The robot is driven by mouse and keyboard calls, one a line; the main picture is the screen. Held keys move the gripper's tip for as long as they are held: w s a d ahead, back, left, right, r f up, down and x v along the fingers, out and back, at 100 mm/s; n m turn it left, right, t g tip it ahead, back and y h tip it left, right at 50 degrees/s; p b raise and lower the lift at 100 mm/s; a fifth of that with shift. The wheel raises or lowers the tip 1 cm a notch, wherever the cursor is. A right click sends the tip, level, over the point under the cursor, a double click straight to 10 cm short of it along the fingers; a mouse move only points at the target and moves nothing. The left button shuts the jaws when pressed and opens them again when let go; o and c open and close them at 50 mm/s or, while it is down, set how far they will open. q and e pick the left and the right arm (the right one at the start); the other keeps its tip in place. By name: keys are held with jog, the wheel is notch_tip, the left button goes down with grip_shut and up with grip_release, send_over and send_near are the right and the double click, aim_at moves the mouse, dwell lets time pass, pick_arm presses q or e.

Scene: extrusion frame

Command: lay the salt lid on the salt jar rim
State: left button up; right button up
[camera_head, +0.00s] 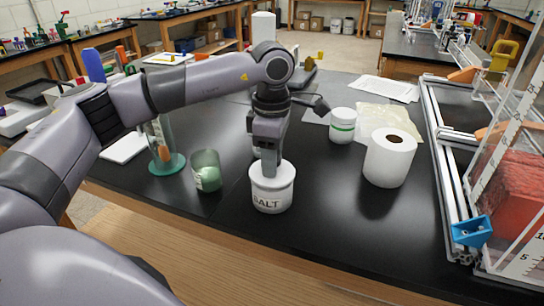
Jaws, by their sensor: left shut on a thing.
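The salt jar (271,195), white and marked SALT, stands upright on the black bench top near its front edge. My left gripper (270,171) points straight down over the middle of the jar, its fingertips at the level of the rim. It is shut on a pale thing at the jar's mouth, which looks like the salt lid (285,172). The lid and the rim blend together, so I cannot tell whether they touch. The fingers hide part of the lid. My right gripper is not in view.
A glass with pale green contents (207,172) stands close left of the jar. A glass cylinder on a teal base (167,165) is farther left. A white jar with a green band (343,125) and a paper roll (390,158) stand right. The front bench right of the jar is clear.

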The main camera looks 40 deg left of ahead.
pick_arm(q)
jog(key=shift+f+b, duration=0.35)
jog(key=shift+f, duration=0.2)
dwell(0.4)
jog(key=o, duration=1.1)
jog(key=shift+r+b, duration=0.3)
jog(key=shift+r, duration=3.3)
jog(key=shift+s, duration=0.1)
